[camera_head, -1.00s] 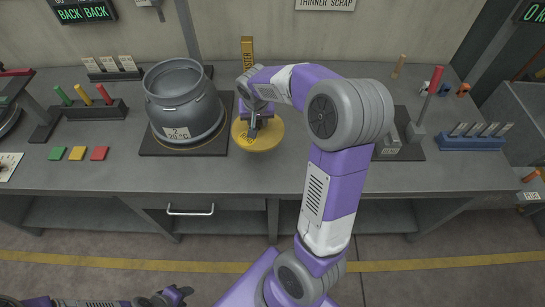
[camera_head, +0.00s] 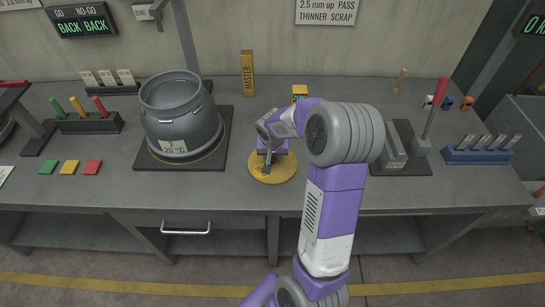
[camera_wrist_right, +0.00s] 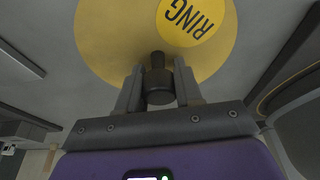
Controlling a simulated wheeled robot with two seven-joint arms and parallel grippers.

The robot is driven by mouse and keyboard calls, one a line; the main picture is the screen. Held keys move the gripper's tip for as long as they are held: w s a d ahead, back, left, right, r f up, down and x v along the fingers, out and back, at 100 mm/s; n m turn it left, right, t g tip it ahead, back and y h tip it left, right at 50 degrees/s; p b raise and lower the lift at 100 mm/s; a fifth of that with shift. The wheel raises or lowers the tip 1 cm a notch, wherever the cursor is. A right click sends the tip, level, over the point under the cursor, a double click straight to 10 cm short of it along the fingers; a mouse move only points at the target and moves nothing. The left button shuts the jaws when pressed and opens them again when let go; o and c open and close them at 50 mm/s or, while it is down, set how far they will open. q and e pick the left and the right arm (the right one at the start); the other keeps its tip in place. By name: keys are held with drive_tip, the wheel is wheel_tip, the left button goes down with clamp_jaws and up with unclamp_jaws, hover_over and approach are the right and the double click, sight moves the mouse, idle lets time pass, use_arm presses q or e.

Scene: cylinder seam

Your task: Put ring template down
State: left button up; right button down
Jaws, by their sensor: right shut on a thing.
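The ring template is a flat yellow disc (camera_head: 261,177) with a dark knob in its middle. My right gripper (camera_head: 268,163) is above it and shut on the knob. In the right wrist view the disc (camera_wrist_right: 105,45) carries a "RING" label, and the gripper (camera_wrist_right: 157,82) has its two fingers on either side of the dark knob. The disc is level, over the bare bench top (camera_head: 330,190) right of the pot. I cannot tell whether it touches the bench. My left gripper is not in view.
A grey pot (camera_head: 180,118) on a dark plate stands left of the disc. A yellow MASTER block (camera_head: 247,74) and a small yellow block (camera_head: 299,93) stand behind. A dark fixture (camera_head: 400,148) is at the right. The bench's front edge is close before the disc.

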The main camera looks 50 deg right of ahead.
sight(273, 170)
drive_tip(key=shift+f, duration=0.1)
drive_tip(key=c, duration=0.7)
unclamp_jaws()
drive_tip(key=shift+c, duration=0.2)
drive_tip(key=shift+r, duration=0.2)
drive_tip(key=p+v, duration=0.3)
drive_tip(key=v, duration=0.9)
drive_tip(key=shift+p, duration=0.3)
